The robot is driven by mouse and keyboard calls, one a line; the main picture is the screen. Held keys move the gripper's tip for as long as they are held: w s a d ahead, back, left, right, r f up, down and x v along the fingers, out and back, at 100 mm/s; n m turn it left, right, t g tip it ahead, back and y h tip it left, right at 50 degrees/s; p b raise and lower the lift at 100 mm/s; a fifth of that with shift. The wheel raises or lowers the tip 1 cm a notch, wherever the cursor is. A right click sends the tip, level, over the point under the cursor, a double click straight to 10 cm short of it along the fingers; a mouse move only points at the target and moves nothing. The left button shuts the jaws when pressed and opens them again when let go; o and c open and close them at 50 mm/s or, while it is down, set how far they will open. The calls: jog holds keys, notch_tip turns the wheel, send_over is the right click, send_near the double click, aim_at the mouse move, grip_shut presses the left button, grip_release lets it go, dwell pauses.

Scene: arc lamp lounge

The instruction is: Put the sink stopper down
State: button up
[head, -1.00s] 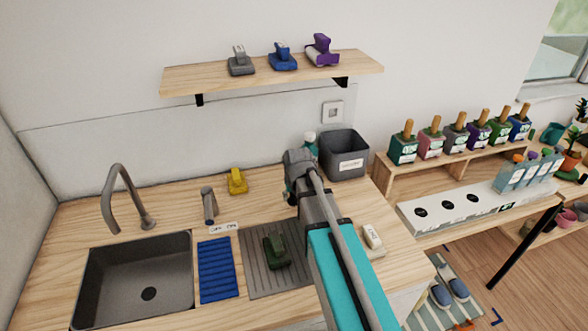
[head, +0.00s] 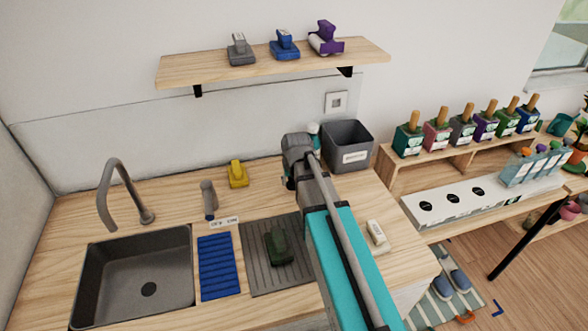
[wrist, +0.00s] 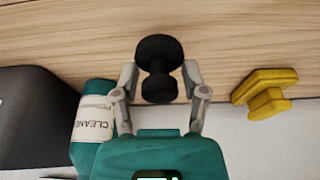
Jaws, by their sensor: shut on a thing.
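In the wrist view my gripper (wrist: 162,86) is shut on the sink stopper (wrist: 158,52), a black piece with a round wide top and a narrower stem between the fingers. The stopper is seen against the wooden counter (wrist: 60,35); whether it touches the wood I cannot tell. In the head view my gripper is mostly hidden behind my arm, near the back of the counter, and the stopper cannot be made out. The dark sink (head: 90,285) with its drain hole is at the left.
A white-labelled cleaner bottle (wrist: 92,125) and a grey bin (head: 348,158) stand close beside my gripper. A yellow piece (head: 237,174) is on its other side. A green piece (head: 279,247) lies on the grey drainboard (head: 258,273). A blue ribbed mat (head: 218,268) lies beside the sink.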

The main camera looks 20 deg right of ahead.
jog(key=s+a+r+p, duration=0.1)
jog(key=a+r+p, duration=0.8)
jog(key=r+p, duration=0.1)
jog(key=shift+s+r+p, duration=0.3)
jog(key=shift+s+r, duration=0.05)
jog(key=w+d+f+b, duration=0.3)
jog(key=w+f+b, duration=0.1)
jog(key=w, duration=0.4)
jog(key=shift+w, duration=0.15)
jog(key=w+f+b, duration=0.1)
jog(key=w+d+f+b, duration=0.1)
jog(key=f+b, duration=0.1)
jog(key=w+f+b, duration=0.2)
jog(key=shift+d, duration=0.4)
jog(key=shift+f, duration=0.1)
